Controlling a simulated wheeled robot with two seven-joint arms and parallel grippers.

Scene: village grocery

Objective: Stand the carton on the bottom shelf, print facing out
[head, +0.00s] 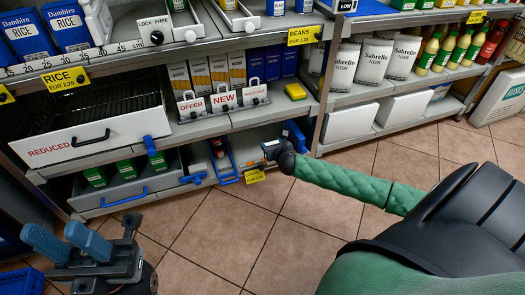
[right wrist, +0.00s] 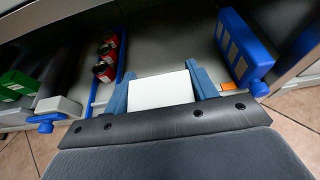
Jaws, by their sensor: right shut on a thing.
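The carton (right wrist: 160,89) shows a plain white face in the right wrist view, between the two blue fingers of my right gripper (right wrist: 160,85). The gripper is shut on it. The carton's print and far side are hidden. In the head view my right gripper (head: 273,150) is at the front of the bottom shelf (head: 250,137), and its dark wrist covers most of the carton. The grey shelf surface lies beyond the carton in the wrist view (right wrist: 168,42). My left gripper (head: 68,240) is open and empty at the lower left, above the floor.
A yellow price tag (head: 255,176) hangs at the shelf edge. The REDUCED drawer (head: 95,142) juts out at left.

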